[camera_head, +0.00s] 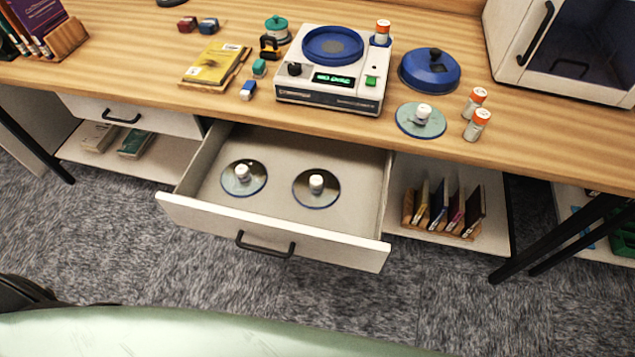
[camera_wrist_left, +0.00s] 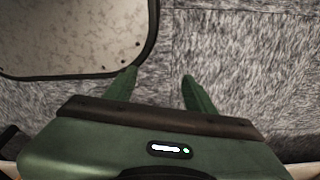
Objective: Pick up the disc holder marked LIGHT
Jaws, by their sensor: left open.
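Two disc holders, dark-rimmed discs with white knobs, lie in the open drawer: one at left (camera_head: 232,186) and one at right (camera_head: 316,198). A similar disc with a white knob (camera_head: 409,123) lies on the desk to the right of the white machine. No marking on any of them is legible, so I cannot tell which is LIGHT. My left gripper (camera_wrist_left: 160,76) is open and empty above the carpet in the left wrist view, with no disc near it. My right gripper is not in view.
The open drawer (camera_head: 262,228) juts out below the desk (camera_head: 145,66). The white machine (camera_head: 316,97) stands above it, with a blue lid (camera_head: 430,72) and orange-capped bottles (camera_head: 477,125) to its right. A shelf with a small rack (camera_head: 446,231) is right of the drawer.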

